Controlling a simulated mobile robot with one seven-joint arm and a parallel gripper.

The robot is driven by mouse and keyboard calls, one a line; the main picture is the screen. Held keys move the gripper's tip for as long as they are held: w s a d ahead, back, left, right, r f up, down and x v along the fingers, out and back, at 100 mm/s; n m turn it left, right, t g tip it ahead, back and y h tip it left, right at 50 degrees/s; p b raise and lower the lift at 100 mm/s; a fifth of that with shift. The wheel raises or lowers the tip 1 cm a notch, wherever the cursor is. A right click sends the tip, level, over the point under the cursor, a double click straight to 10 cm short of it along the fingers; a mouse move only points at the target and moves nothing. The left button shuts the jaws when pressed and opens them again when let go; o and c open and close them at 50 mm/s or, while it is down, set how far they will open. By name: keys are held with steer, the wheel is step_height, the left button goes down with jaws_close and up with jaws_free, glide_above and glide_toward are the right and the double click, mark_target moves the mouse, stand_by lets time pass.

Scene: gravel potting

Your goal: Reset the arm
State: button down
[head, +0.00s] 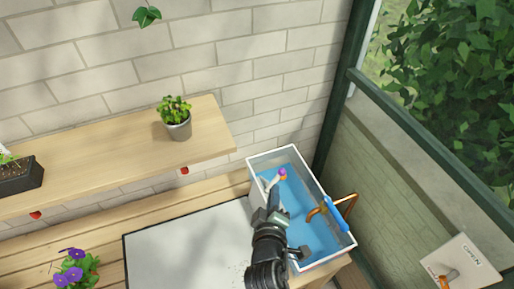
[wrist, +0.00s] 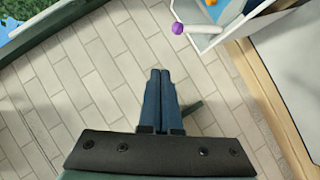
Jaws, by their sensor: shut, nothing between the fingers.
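My gripper (head: 274,193) reaches up from the bottom of the head view and overlaps the near left side of the sink in the picture. In the wrist view my gripper (wrist: 160,72) shows two dark blue fingers side by side, touching and empty. Pale bricks or tiles lie behind them. No object is between the fingers.
A white-rimmed sink (head: 318,183) with a blue inside holds a purple-ended tool (head: 283,173) and a copper tap (head: 318,212). A wooden shelf (head: 100,175) carries a potted plant (head: 178,127). Purple flowers (head: 72,268) stand lower left. The white mat (head: 180,245) looks largely clear.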

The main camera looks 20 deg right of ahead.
steer(key=w+a+r+m+t+b, duration=0.2)
steer(key=a+r+t, duration=0.1)
steer(key=r, duration=0.8)
steer(key=w+a+r+m+t+y+b, duration=0.1)
steer(key=w+a+r+t, duration=0.15)
steer(key=r, duration=0.85)
steer(key=w+a+r+m+t+b, duration=0.1)
steer(key=a+r+m+t+b, duration=0.15)
steer(key=r, duration=0.85)
steer(key=s+a+r+t+y+b, duration=0.1)
steer(key=s+a+r+t+y, duration=0.1)
steer(key=s+r, duration=0.5)
steer(key=s+a+r+t+y+b, duration=0.1)
steer(key=s+a+r+t+y, duration=0.2)
steer(key=r, duration=1)
steer(key=s+a+m+t, duration=0.1)
steer(key=s+a, duration=0.2)
steer(key=s, duration=0.1)
steer(key=shift+a+t+b, duration=0.3)
steer(key=shift+a+t, duration=0.1)
